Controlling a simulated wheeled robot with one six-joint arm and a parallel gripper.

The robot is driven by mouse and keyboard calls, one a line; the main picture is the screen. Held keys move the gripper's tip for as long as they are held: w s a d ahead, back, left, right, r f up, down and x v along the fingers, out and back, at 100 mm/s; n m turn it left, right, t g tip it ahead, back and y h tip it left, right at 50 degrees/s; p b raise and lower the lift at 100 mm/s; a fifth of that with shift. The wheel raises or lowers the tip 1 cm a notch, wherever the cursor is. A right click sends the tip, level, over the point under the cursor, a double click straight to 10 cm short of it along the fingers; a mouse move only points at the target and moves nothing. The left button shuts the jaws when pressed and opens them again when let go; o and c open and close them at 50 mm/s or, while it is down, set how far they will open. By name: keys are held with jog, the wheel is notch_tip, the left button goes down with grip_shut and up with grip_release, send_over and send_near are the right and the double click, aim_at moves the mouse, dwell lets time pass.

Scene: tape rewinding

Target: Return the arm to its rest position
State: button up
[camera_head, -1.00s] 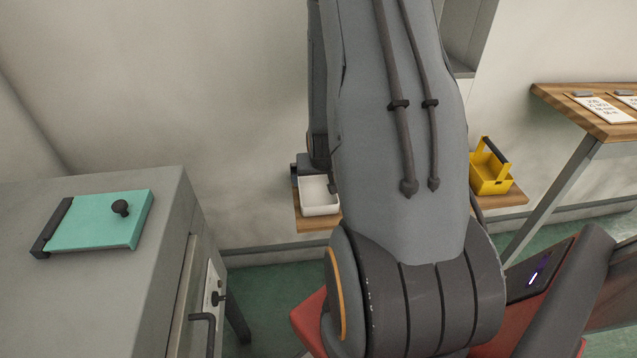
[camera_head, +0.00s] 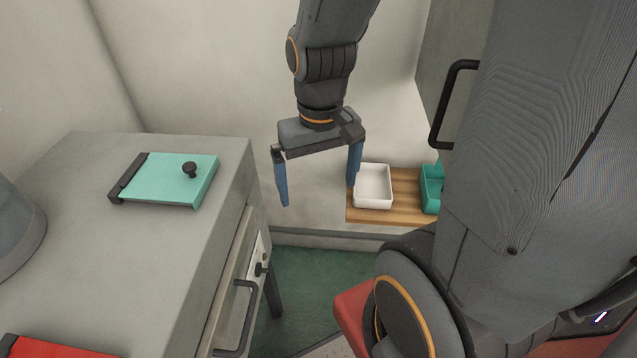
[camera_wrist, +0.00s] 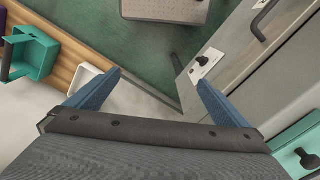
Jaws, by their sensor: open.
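My gripper (camera_head: 318,182) hangs in the air with its two blue fingers spread wide, pointing down. Nothing is between the fingers. In the head view it is right of the grey cabinet (camera_head: 195,235) and in front of the pale wall. Its right finger appears beside the white tray (camera_head: 374,187). In the wrist view both blue fingers (camera_wrist: 158,95) show apart and empty, above the gap between the wooden shelf and the cabinet front. My upper arm covers the right side of the head view.
A teal lidded box (camera_head: 170,182) with a black knob sits on the cabinet. A red item (camera_head: 55,347) shows at the bottom left. The wooden shelf (camera_head: 405,190) holds the white tray and a teal bin (camera_head: 432,188). A black handle (camera_head: 236,317) sticks out from the cabinet front.

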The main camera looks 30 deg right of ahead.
jog(key=shift+s+a+r, duration=0.3)
jog(key=shift+s+r, duration=0.05)
jog(key=shift+s, duration=0.25)
jog(key=shift+a+r+n+p, duration=0.3)
jog(key=shift+a+n+p, duration=0.1)
jog(key=shift+a+p, duration=0.25)
jog(key=shift+c, duration=0.4)
